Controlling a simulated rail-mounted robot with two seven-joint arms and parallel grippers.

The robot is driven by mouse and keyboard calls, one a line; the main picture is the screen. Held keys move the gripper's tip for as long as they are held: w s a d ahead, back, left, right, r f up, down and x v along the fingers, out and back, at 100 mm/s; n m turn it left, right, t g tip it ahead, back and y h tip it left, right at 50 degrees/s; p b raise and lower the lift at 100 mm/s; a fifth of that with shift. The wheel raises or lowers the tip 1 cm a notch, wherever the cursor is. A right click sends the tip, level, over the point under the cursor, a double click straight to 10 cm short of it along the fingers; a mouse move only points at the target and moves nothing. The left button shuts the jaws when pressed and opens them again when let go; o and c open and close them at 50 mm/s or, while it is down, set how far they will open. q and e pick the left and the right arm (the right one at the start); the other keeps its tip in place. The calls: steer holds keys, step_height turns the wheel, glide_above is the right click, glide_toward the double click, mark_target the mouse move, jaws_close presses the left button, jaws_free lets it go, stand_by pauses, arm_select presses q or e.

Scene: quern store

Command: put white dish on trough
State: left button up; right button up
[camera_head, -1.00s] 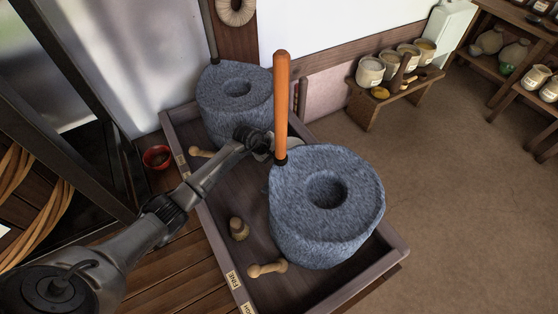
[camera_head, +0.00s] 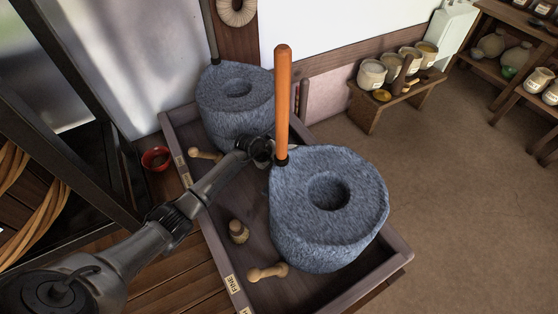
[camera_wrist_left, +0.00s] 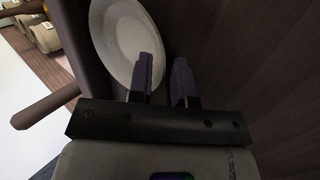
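The trough (camera_head: 397,243) is a long wooden tray holding two grey millstones. My left gripper (camera_head: 262,150) is low in the trough between the stones, beside the orange upright handle (camera_head: 283,95). In the left wrist view the white dish (camera_wrist_left: 115,35) lies just beyond my left gripper (camera_wrist_left: 163,80), partly covered by one finger. The fingers stand apart with a gap between them, and I see nothing clamped there. Brown wood (camera_wrist_left: 250,70) fills the right of that view. The dish is almost wholly hidden in the head view. My right gripper is not in view.
The near millstone (camera_head: 355,215) and far millstone (camera_head: 215,95) flank my gripper. Wooden pestles (camera_head: 268,272) and a small stoppered bottle (camera_head: 238,232) lie along the trough's left side. A red bowl (camera_head: 156,158) sits outside it. A bench with jars (camera_head: 371,73) stands behind.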

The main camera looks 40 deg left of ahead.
arm_select(q)
steer(key=shift+r, duration=0.1)
steer(key=shift+p+v, duration=0.9)
steer(key=shift+p, duration=0.05)
steer(key=shift+p+v, duration=0.9)
steer(key=shift+v, duration=0.25)
